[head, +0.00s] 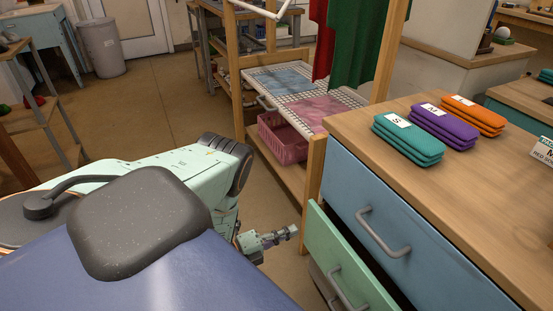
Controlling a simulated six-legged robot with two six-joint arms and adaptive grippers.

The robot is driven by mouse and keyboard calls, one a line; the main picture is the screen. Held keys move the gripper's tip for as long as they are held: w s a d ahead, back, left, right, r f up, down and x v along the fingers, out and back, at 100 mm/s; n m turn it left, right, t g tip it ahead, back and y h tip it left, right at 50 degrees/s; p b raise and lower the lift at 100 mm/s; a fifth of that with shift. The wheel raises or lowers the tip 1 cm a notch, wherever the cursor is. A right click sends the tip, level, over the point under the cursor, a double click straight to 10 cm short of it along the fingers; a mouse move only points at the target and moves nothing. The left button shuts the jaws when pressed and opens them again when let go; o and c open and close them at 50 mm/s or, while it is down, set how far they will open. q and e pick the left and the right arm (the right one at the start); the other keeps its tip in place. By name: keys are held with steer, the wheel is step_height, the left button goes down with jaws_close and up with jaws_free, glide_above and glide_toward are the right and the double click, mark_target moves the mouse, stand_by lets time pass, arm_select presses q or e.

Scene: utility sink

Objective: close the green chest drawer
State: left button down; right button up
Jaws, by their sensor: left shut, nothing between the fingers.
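The green drawer (322,243) is in the lower right of the head view, low in a wooden-topped chest. It stands pulled out, with a dark gap showing behind its front's top edge. Its grey bar handle (345,289) faces me, and its lower part is cut off by the picture's bottom edge. My left gripper (291,232) is shut and empty. It shows just left of the drawer front, pointing right, with a small gap between them in the picture. I cannot tell the gap in depth. My right gripper is not in view.
A blue drawer (350,195) with a grey handle sits shut above the green one. Folded teal (407,141), purple (443,128) and orange (472,115) cloths lie on the chest top. A wooden rack with a pink basket (283,140) stands behind.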

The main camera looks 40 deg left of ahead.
mark_target(320, 219)
arm_select(q)
steer(key=b+x, duration=0.2)
steer(key=x, duration=0.5)
steer(key=shift+f, duration=0.1)
steer(key=shift+w+d, duration=0.1)
steer(key=shift+w, duration=0.05)
steer(key=b+x, duration=0.1)
steer(key=x, duration=0.3)
steer(key=shift+w+d, duration=0.1)
steer(key=shift+w, duration=0.25)
steer(key=shift+r, duration=0.2)
steer(key=shift+w, duration=0.15)
